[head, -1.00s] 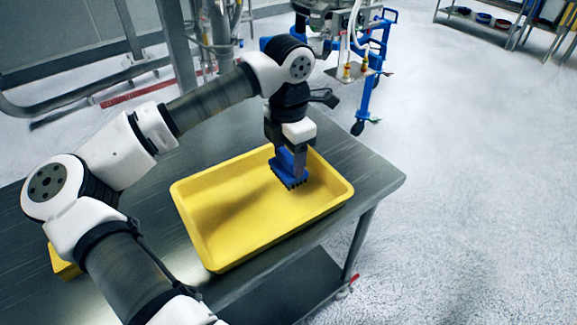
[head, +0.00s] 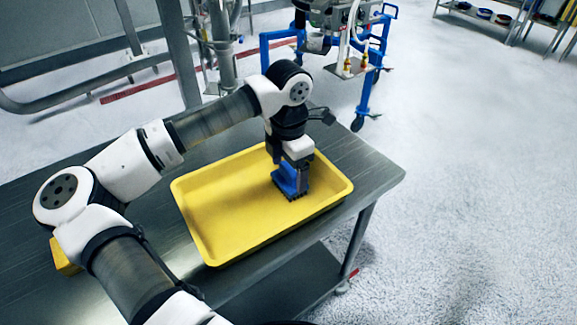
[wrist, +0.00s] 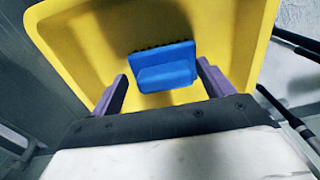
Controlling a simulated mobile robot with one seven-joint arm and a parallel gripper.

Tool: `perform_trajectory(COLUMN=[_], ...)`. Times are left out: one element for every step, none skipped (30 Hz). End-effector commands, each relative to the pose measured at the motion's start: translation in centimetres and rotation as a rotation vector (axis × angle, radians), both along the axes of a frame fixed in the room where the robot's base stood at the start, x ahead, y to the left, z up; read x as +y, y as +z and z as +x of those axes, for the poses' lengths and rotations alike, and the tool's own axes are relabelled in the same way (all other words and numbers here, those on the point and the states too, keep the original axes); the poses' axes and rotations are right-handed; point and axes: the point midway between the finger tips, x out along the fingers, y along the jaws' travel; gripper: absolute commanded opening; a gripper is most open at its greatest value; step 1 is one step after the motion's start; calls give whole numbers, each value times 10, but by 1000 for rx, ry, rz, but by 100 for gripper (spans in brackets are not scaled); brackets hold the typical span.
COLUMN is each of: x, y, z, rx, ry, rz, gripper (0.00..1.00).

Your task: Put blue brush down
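The blue brush (head: 285,182) is inside the yellow tray (head: 215,240), toward its far right part, and appears to rest on the tray floor. My gripper (head: 291,178) points down right over it. In the wrist view, the brush (wrist: 165,70) lies between the two purple fingers of my gripper (wrist: 162,69). The fingers are spread apart, with a visible gap on the brush's left and little or no gap on its right. Part of the brush is hidden behind a finger in the head view.
The tray stands on a steel table (head: 365,165) near its right edge. A yellow block-like object (head: 64,256) is partly hidden behind my arm at the left. A blue-framed machine (head: 370,70) stands on the floor behind the table. The rest of the tray is empty.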

Motion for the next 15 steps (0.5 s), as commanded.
perform_trajectory(x=[0, 0, 0, 0, 0, 0, 0, 0, 0, 0, 0, 1, 1, 0, 0], y=[0, 0, 0, 0, 0, 0, 1, 2, 4, 6, 7, 12, 18, 23, 32], z=[0, 0, 0, 0, 0, 0, 0, 0, 0, 0, 1, 1, 1, 1, 1], rx=[0, 0, 0, 0, 0, 0, 0, 0, 0, 0, -2, -3, -4, -3, -4], ry=[0, 0, 0, 0, 0, 0, 0, 0, 0, 0, 0, 1, 1, 1, 1], rz=[0, 0, 0, 0, 0, 0, 0, 0, 0, 0, 1, 3, 4, 2, 3], gripper=[80, 80, 80, 80, 80, 80, 80, 80, 80, 80, 80, 80, 80, 80, 80])
